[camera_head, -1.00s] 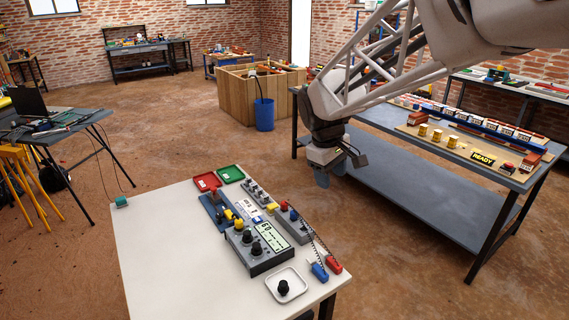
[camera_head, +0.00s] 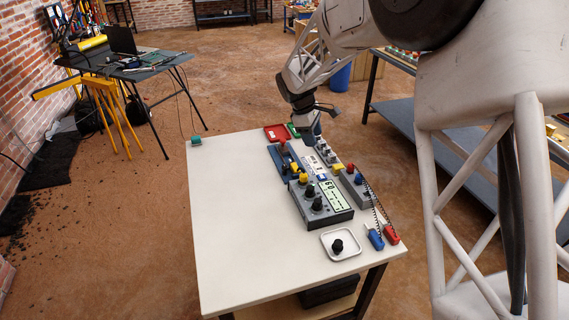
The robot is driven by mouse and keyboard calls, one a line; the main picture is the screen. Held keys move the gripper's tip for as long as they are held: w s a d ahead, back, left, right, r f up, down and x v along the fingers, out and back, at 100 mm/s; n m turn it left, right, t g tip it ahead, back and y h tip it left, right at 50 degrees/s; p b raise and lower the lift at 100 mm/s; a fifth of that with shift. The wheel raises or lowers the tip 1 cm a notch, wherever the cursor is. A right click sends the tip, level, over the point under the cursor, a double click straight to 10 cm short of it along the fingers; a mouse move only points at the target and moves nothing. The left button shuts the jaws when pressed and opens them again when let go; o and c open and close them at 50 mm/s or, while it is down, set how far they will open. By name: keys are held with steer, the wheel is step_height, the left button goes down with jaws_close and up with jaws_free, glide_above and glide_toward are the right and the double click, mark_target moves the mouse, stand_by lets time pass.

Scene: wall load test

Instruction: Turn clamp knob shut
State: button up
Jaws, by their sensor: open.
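Several knobs stand on the white table (camera_head: 240,230); I cannot tell which is the clamp knob. A blue fixture (camera_head: 277,157) carries a reddish knob and yellow knobs (camera_head: 303,178). A grey block (camera_head: 363,197) bears red, blue and yellow knobs. A black knob (camera_head: 337,245) sits in a small white tray (camera_head: 325,238). My gripper (camera_head: 309,135) is open, pointing down by the table's far edge, just beyond the blue fixture. Its fingertips are small and partly merge with things behind.
A red tray (camera_head: 275,132) lies at the far edge; a green tray is mostly hidden by my gripper. Red (camera_head: 391,236) and blue (camera_head: 375,239) clips with leads lie at the right edge. The table's left half is clear except a teal button (camera_head: 196,141).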

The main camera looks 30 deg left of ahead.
mark_target(284, 166)
steer(key=a+f+n, duration=0.3)
steer(key=a+f, duration=0.6)
steer(key=a, duration=0.5)
steer(key=shift+n+t+h, duration=0.3)
steer(key=shift+n+h, duration=0.1)
steer(key=shift+d+f, duration=0.1)
steer(key=shift+f, duration=0.05)
steer(key=shift+x, duration=3.85)
steer(key=c, duration=0.9)
